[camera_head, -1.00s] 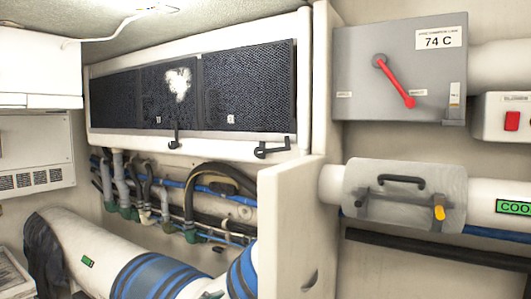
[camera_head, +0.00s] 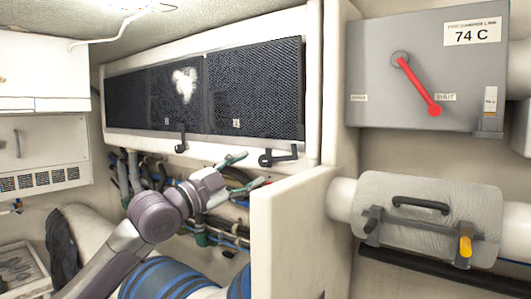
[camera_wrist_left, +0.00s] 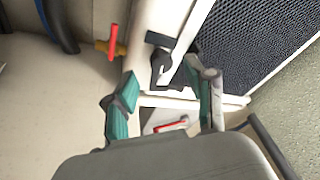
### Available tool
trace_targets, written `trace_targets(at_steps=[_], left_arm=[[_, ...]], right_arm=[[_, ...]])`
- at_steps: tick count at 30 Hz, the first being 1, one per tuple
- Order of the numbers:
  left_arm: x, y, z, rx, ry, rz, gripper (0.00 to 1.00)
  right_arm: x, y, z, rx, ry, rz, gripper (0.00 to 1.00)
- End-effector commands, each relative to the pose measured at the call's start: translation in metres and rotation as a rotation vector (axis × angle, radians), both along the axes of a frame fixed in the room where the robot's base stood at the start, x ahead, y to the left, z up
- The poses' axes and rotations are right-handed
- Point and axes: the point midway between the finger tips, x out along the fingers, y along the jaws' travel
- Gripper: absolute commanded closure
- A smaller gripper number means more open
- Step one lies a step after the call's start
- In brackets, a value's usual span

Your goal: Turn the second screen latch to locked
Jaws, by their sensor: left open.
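The dark mesh screens stand in a white frame (camera_head: 215,142) on the back wall. One black latch (camera_head: 180,137) under the middle panel has its handle upright. A second black latch (camera_head: 278,157), below the right panel, has its handle lying roughly sideways, with its end turned up at the right. My left gripper (camera_head: 243,174) is open, just left of this second latch and apart from it in the head view. In the left wrist view the green-padded fingers (camera_wrist_left: 165,98) are spread, and the black latch (camera_wrist_left: 165,65) shows beyond them, roughly between their tips. My right gripper is out of sight.
A white partition (camera_head: 290,235) stands close right of my left gripper. Hoses (camera_head: 130,172) run below the screens. A grey box (camera_head: 380,85) with a red lever and a clamped pipe cover (camera_head: 425,218) are at the right.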

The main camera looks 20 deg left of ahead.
Motion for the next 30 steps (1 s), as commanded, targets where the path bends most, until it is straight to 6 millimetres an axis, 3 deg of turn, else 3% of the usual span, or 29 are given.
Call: trace_targets(at_steps=[1, 9, 21, 23, 30], left_arm=[[0.009, -0.006, 0.008, -0.003, 0.0, -0.002, 0.45], [0.042, -0.025, 0.014, -0.002, 0.0, -0.001, 0.45], [0.049, -0.029, 0.013, 0.001, 0.0, 0.0, 0.45], [0.049, -0.029, 0.013, 0.001, 0.0, 0.0, 0.52], [0.049, -0.028, 0.013, 0.001, 0.0, 0.0, 0.92]], right_arm=[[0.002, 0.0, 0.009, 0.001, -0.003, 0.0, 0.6], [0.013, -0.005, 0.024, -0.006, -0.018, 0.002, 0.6], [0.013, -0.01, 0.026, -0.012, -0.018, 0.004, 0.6], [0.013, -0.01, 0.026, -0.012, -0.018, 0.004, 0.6], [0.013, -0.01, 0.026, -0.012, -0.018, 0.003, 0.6]])
